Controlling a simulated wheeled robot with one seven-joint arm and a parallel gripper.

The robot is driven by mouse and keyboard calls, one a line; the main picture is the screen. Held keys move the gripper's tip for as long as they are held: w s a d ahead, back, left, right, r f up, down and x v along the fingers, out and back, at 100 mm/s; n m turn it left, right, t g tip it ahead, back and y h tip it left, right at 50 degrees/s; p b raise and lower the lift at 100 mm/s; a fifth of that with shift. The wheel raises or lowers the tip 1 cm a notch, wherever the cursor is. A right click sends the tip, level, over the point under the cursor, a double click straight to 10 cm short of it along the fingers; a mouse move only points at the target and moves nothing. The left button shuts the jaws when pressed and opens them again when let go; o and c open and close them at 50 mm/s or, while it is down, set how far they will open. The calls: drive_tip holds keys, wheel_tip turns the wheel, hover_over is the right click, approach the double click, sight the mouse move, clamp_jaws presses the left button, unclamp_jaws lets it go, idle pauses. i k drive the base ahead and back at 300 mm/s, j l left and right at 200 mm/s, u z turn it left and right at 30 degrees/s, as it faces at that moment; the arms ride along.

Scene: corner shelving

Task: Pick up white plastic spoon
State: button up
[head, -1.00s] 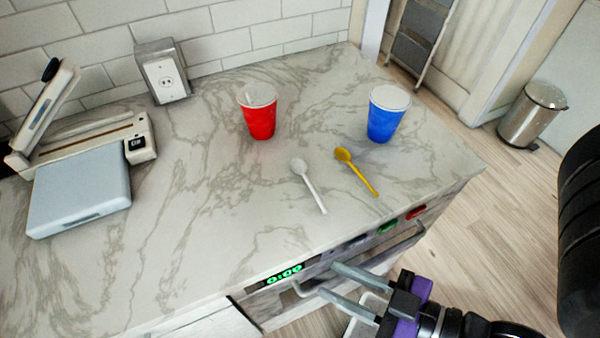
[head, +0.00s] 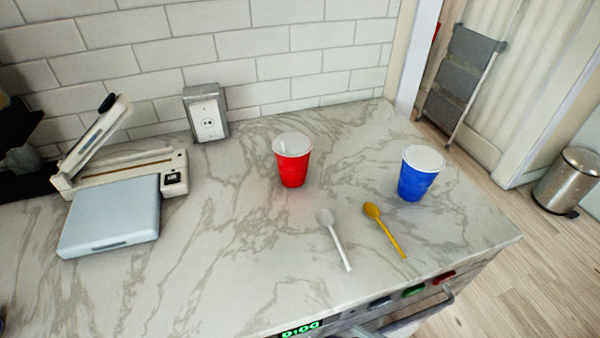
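The white plastic spoon (head: 334,238) lies on the marble counter, with its bowl toward the back wall and its handle toward the counter's front edge. A yellow spoon (head: 384,230) lies just to its right, apart from it and at a similar slant. My gripper is outside the head view now, so its opening and its place relative to the spoon are hidden.
A red cup (head: 293,160) stands behind the white spoon. A blue cup (head: 420,174) stands behind and right of the yellow spoon. A grey-white device with a raised arm (head: 120,190) sits at left. The marble counter (head: 220,260) is clear left of the spoons.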

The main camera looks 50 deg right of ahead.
sight(326, 218)
drive_tip(key=k+j, duration=0.1)
drive_tip(key=j, duration=0.3)
drive_tip(key=k+j, duration=0.15)
drive_tip(key=j, duration=0.2)
drive_tip(key=k+j, duration=0.1)
drive_tip(key=j, duration=0.3)
drive_tip(key=k+j, duration=0.1)
drive_tip(key=j, duration=0.25)
drive_tip(key=k+j+z, duration=0.1)
drive_tip(key=j, duration=0.3)
